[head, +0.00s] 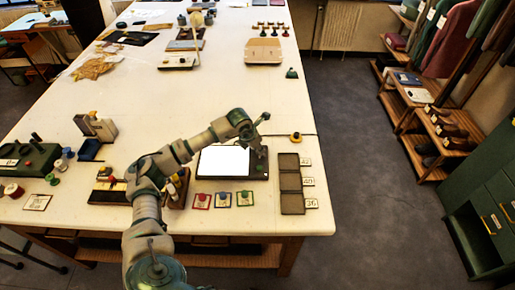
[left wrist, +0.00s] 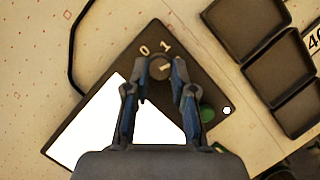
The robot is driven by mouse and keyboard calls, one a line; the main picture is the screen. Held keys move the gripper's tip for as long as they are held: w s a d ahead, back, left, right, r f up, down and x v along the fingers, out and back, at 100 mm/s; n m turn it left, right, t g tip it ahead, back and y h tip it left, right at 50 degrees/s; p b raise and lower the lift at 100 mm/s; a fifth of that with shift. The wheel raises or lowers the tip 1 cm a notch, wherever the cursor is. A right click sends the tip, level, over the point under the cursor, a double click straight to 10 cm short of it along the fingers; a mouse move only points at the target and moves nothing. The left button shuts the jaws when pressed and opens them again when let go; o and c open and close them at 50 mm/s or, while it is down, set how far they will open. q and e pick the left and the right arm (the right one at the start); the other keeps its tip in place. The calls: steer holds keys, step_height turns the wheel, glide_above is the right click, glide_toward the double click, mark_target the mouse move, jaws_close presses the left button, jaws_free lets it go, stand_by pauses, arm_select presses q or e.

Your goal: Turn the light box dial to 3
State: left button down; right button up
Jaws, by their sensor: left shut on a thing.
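The light box (head: 223,161) is a dark slab with a bright white panel, lying near the table's front edge. It also shows in the left wrist view (left wrist: 98,122). Its round dial (left wrist: 160,69) is at one corner, with the numerals 0 and 1 printed beside it. A pale mark shows on the dial; other numerals are hidden by a finger. My left gripper (head: 258,151) is over the box's right end. In the left wrist view its fingers (left wrist: 160,75) are shut on the dial, one on each side. My right gripper is out of view.
A green button (left wrist: 207,113) is close beside one finger. A column of dark trays (head: 290,182) with number cards stands right of the box. Small coloured cards (head: 223,200) lie in front. An orange-and-black round object (head: 295,137) is behind.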

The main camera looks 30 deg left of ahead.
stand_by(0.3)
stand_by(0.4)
arm_select(q)
steer(key=c, duration=1.2)
jaws_free()
steer(key=shift+o, duration=1.2)
steer(key=shift+w+a+f, duration=0.1)
steer(key=shift+w+f, duration=0.1)
steer(key=shift+w, duration=0.05)
steer(key=v, duration=1.2)
steer(key=shift+w+a, duration=0.1)
steer(key=shift+a, duration=0.05)
